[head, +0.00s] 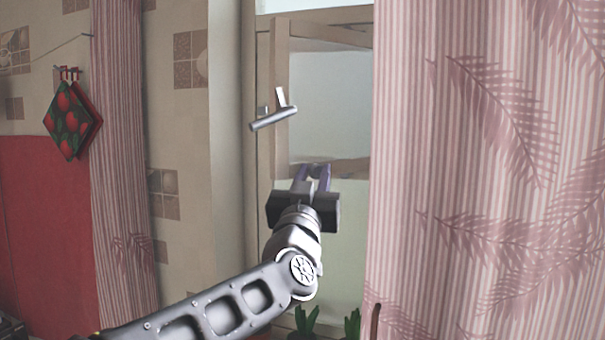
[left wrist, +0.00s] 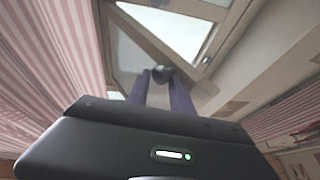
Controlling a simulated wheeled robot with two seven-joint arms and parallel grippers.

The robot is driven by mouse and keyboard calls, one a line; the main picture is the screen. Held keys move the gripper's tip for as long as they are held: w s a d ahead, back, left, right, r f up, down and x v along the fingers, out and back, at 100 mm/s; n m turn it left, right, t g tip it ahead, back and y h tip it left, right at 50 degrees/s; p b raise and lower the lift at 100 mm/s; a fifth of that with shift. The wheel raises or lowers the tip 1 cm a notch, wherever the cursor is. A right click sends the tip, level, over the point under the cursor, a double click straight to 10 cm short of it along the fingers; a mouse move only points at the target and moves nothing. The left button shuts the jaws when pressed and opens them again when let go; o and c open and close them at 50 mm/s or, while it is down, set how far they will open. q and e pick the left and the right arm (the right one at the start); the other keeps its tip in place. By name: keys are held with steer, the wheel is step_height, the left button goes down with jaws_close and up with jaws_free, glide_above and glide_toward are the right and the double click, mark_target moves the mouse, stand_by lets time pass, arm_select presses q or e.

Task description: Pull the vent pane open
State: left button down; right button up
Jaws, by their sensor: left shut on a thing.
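The vent pane (head: 325,105) is a small glazed pane in a pale wooden frame, high in the window. It stands at an angle to the window frame, with a bright gap showing beside it; in the left wrist view the pane (left wrist: 128,52) also stands tilted. My left gripper (head: 315,172) is at the pane's lower edge. The knob is hidden in the head view. My right gripper is in neither view.
A grey metal handle (head: 274,112) sticks out just above and left of the gripper. A pink striped curtain (head: 485,170) hangs close on the right, another (head: 125,150) on the left. Green plants (head: 304,322) stand below. Potholders (head: 73,118) hang at the far left.

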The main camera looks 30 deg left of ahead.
arm_select(q)
steer(key=shift+w+d+r+h, duration=0.1)
steer(key=shift+d+h, duration=0.15)
steer(key=shift+d, duration=0.2)
steer(key=shift+w+d+r+h, duration=0.1)
steer(key=shift+d+h, duration=0.15)
steer(key=shift+d, duration=0.15)
steer(key=c, duration=1.5)
jaws_free()
steer(key=shift+c, duration=0.2)
steer(key=shift+o, duration=0.8)
steer(key=shift+w+d+f+m, duration=0.1)
steer(key=shift+w+d+m, duration=0.15)
steer(key=shift+w+m, duration=0.05)
steer(key=shift+o, duration=1.1)
steer(key=b+v, duration=0.3)
steer(key=v, duration=0.4)
steer(key=shift+s+a+f, duration=0.25)
steer(key=shift+s+f, duration=0.05)
steer(key=shift+f, duration=0.05)
